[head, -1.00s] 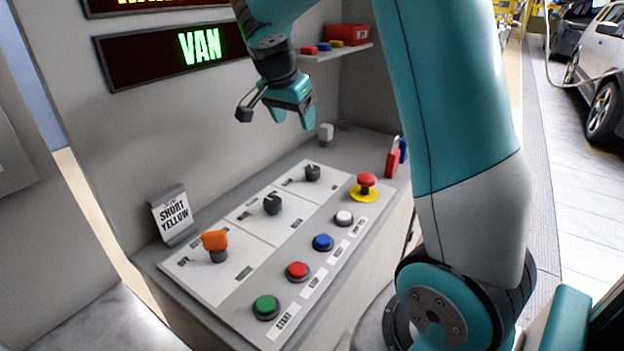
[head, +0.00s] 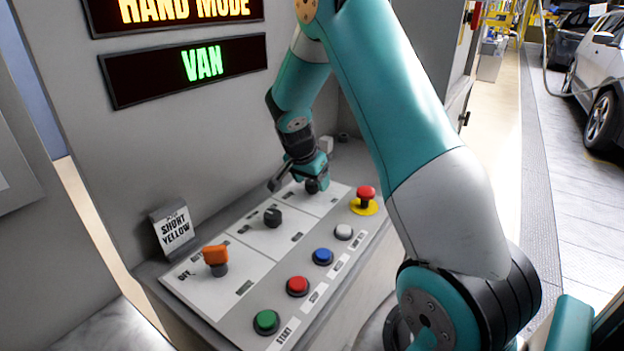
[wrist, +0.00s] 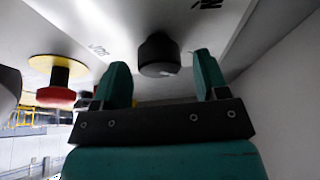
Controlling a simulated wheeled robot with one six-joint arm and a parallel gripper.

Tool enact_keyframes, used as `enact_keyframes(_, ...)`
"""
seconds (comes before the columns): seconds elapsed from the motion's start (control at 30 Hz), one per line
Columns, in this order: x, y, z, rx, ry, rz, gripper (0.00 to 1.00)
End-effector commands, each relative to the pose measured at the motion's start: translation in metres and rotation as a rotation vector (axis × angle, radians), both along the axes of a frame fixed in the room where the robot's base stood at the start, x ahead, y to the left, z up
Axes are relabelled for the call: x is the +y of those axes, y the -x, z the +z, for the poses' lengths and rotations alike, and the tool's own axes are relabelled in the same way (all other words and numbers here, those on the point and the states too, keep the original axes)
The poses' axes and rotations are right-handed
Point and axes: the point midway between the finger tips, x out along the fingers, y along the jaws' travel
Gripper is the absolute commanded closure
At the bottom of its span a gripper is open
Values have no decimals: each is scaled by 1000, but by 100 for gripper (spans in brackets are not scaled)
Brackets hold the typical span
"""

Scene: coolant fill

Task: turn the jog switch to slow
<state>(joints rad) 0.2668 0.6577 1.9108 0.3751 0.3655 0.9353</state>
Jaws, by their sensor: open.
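The jog switch is a round black knob (wrist: 158,55) on the pale panel, and a label that looks like JOG shows beside it in the wrist view. In the head view the knob (head: 316,186) is at the far end of the switch row, partly covered by my gripper. My gripper (head: 298,181) is down at this knob. In the wrist view its two teal fingers (wrist: 161,74) stand apart, with the knob between and just beyond their tips. No clear contact shows. The knob's pointer direction cannot be made out.
A red emergency button (head: 366,194) on a yellow ring is close on the right. A black selector (head: 272,215) and an orange-handled selector (head: 215,257) are in the same row. Several push buttons line the front. A wall (head: 190,120) with displays rises behind.

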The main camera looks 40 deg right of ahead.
Motion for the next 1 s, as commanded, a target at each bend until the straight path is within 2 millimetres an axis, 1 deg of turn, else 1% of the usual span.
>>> enact_keyframes(0.1,-2,0,-4,0,0,0,33)
enact_keyframes(0.33,-2,0,-5,0,0,0,33)
enact_keyframes(0.37,-2,0,-5,0,0,0,35)
enact_keyframes(0.4,-2,0,-5,0,0,0,44)
enact_keyframes(0.47,-2,0,-5,0,0,0,58)
enact_keyframes(0.5,-2,0,-5,0,0,0,67)
enact_keyframes(0.57,-2,0,-5,0,0,0,80)
enact_keyframes(0.83,-2,0,-5,-1,1,17,80)
enact_keyframes(1.0,-3,0,-5,-1,0,82,80)
